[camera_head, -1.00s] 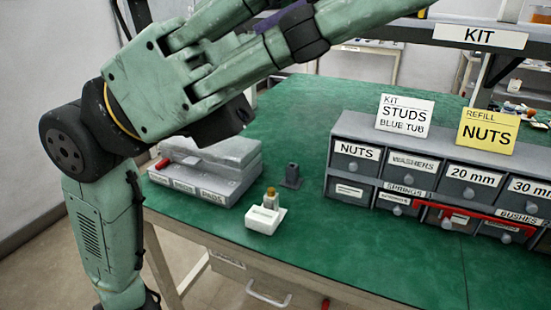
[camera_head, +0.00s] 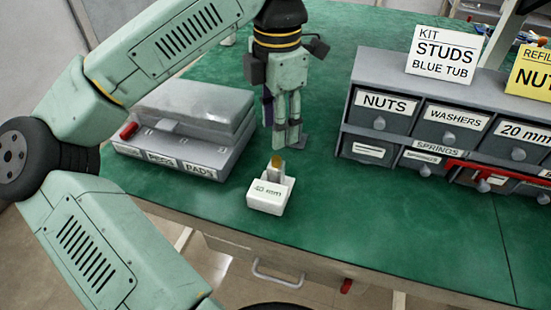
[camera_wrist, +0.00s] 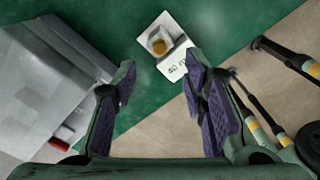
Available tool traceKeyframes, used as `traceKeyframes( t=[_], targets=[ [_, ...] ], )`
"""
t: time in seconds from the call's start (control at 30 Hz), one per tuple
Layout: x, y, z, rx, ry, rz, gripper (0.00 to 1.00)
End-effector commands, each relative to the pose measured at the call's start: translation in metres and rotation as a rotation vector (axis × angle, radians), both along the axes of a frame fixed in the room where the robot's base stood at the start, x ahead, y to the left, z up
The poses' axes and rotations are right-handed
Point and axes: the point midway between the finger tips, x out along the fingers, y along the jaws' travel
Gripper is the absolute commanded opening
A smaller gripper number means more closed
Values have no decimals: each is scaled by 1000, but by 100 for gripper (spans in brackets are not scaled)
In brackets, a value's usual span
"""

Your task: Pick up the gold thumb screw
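The gold thumb screw (camera_head: 276,162) stands upright at the back of a small white holder (camera_head: 267,198) labelled 40 mm on the green bench. In the wrist view, the gold top (camera_wrist: 160,47) shows from above in the white holder (camera_wrist: 172,68), ahead of the fingers. My gripper (camera_head: 284,145) points down just behind and slightly right of the holder in the head view, apart from the screw. The wrist view shows my gripper (camera_wrist: 160,88) with its purple-padded fingers spread and nothing between them.
A grey case (camera_head: 185,130) labelled PEGS and PADS lies left of the holder. A grey drawer unit (camera_head: 345,125) with label cards stands at right. The bench's front edge is close in front of the holder. Green surface between holder and drawers is clear.

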Motion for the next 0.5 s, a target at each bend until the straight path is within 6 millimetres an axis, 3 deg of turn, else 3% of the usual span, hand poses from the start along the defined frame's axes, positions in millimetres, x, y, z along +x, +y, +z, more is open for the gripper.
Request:
traceKeyframes(
  t=[0.1,0.33,0.5],
  targets=[
    [0,0,-16,-3,2,-1,40],
    [0,0,-33,-4,0,-1,40],
    [-1,0,-60,-5,2,-1,40]
  ],
)
